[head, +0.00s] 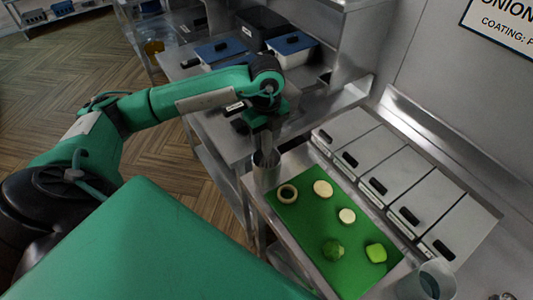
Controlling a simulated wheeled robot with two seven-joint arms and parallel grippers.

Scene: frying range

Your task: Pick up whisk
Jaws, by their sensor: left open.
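My left arm comes in from the left and reaches over the counter. My left gripper (264,148) points down, open, at the mouth of a metal cylindrical container (266,174) near the counter's left edge. I cannot make out a whisk clearly; the gripper and wrist cover the container's opening, so what stands in it is mostly hidden. I cannot tell whether the fingers touch anything there. My right gripper is not in view.
A green cutting board (310,222) with cut round vegetables and green pieces lies right of the container. Several lidded metal bins (385,175) line its far side. A clear container (432,282) stands at lower right. Blue-lidded tubs (220,52) stand at the back.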

